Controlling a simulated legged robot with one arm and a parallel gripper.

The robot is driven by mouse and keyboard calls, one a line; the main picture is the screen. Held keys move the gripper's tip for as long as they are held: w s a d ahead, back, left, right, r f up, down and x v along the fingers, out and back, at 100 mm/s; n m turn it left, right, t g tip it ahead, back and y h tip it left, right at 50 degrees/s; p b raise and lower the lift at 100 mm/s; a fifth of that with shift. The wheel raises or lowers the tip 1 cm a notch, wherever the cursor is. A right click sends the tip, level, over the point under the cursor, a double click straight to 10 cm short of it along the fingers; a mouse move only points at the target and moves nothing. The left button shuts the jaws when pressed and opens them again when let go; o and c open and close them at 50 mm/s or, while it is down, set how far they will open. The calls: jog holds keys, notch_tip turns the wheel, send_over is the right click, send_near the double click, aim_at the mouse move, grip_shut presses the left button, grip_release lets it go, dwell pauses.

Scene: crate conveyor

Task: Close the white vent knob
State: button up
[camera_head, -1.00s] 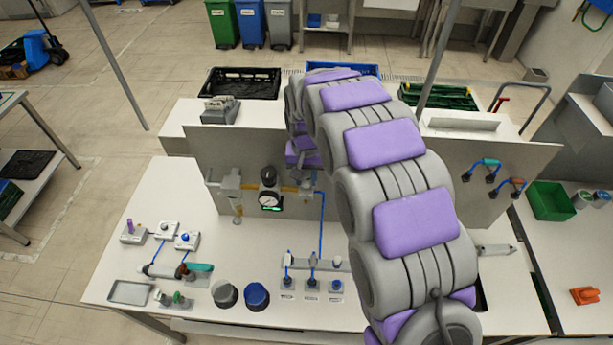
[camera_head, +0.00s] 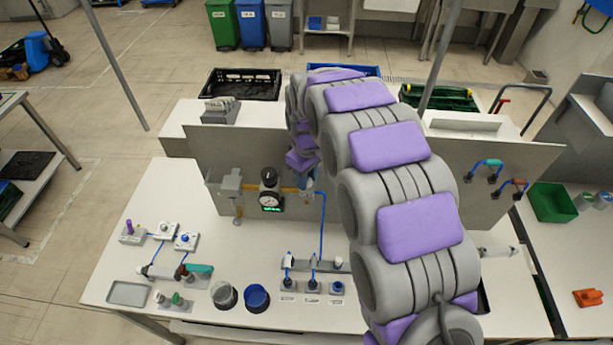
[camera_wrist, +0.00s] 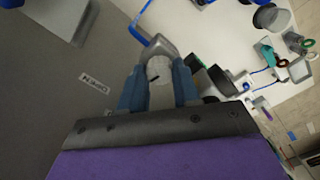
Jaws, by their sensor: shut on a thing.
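The white vent knob (camera_wrist: 160,68) shows in the wrist view between the two blue fingers of my gripper (camera_wrist: 159,82). The fingers are shut on its sides. A label reading OPEN (camera_wrist: 94,80) is on the grey panel beside it. The knob is hidden there by my gripper and arm.
A blue tube (camera_head: 322,225) runs down the panel to a row of blue-knobbed fittings (camera_head: 312,285). Teal and red handles (camera_head: 488,163) sit on the panel at right. The table's left rear is clear.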

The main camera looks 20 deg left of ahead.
jog(key=shift+s+f+n, duration=0.1)
jog(key=shift+f+n, duration=0.05)
jog(key=shift+n, duration=0.85)
jog(key=o, duration=1.1)
jog(key=shift+c, duration=0.2)
jog(key=shift+r, duration=0.2)
notch_tip(320, 180, up, 17)
jog(key=shift+a, duration=0.1)
